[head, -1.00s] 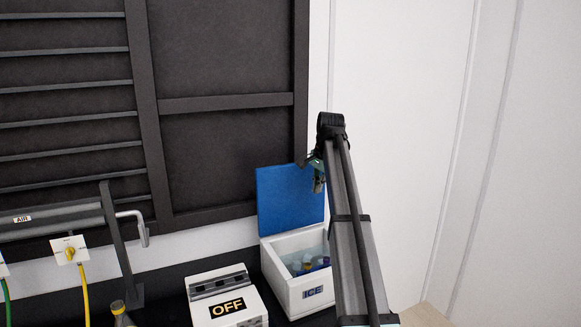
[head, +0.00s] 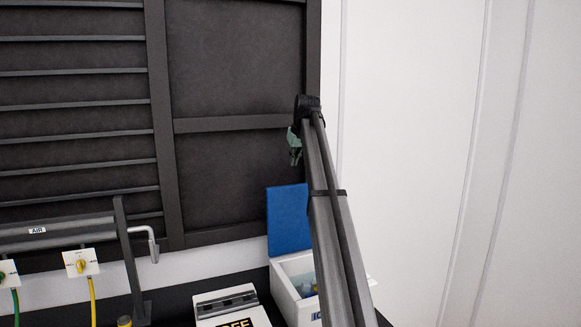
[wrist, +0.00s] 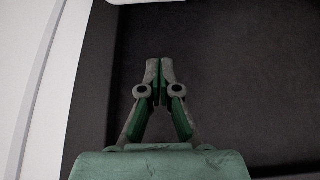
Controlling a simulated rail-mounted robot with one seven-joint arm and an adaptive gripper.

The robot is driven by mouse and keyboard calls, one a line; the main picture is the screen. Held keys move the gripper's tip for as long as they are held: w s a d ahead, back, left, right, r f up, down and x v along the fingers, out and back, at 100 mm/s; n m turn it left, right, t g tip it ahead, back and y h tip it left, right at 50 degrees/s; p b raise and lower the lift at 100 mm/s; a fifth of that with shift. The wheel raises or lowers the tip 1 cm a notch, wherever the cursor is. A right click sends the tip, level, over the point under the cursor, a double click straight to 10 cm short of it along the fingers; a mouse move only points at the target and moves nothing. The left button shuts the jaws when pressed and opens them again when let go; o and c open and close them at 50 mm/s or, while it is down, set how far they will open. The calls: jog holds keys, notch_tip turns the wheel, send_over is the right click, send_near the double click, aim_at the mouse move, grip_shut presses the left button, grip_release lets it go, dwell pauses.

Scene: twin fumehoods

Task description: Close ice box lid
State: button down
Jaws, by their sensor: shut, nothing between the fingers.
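The ice box (head: 286,286) is a white box at the bottom of the head view. Its blue lid (head: 287,218) stands upright and open at the back. Bluish contents show inside, and part of the ICE label is visible. My arm hides the right part of the lid and box. My gripper (head: 295,158) is above the lid, apart from it, at the end of my arm. In the wrist view, my gripper (wrist: 159,65) has its fingertips together with nothing between them. The wrist view shows no ice box.
A grey bar frame (head: 125,255) and yellow-handled valve (head: 80,264) are farther left. A dark panel wall (head: 222,155) is behind, and a white wall (head: 410,140) is at right.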

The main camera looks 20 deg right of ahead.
notch_tip(320, 180, down, 8)
jog(key=p, duration=0.4)
jog(key=shift+f, duration=0.15)
dwell(0.4)
